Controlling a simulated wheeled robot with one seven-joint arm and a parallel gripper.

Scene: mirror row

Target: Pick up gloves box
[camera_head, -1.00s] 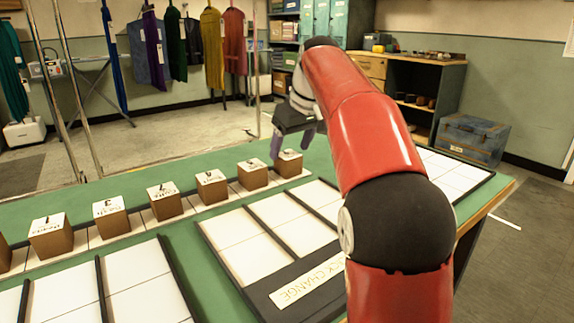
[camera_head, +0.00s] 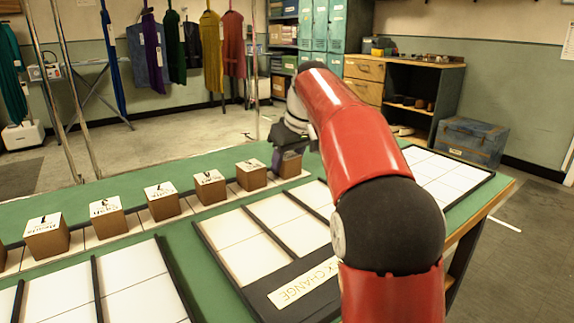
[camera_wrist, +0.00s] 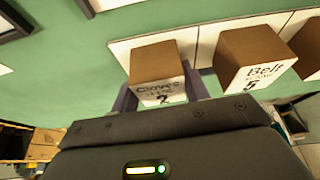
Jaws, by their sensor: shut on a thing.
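The gloves box (camera_head: 291,168) is a small brown cube at the right end of the row on the green table. In the wrist view, the gloves box (camera_wrist: 156,62) shows a white label that seems to read "Gloves" with a 2. My gripper (camera_head: 287,157) is lowered over it, with its purple-grey fingers shut on the box. In the wrist view, my gripper (camera_wrist: 162,95) has a finger on each side of the box. The box is still at its place in the row; the gripper hides part of its top.
The belt box (camera_wrist: 252,58) stands close beside it, labelled 5. Several similar boxes continue left along the white strip, including one marked 7 (camera_head: 162,202). A black-framed tray (camera_head: 250,255) with white cells lies in front. A second tray (camera_head: 445,178) lies to the right.

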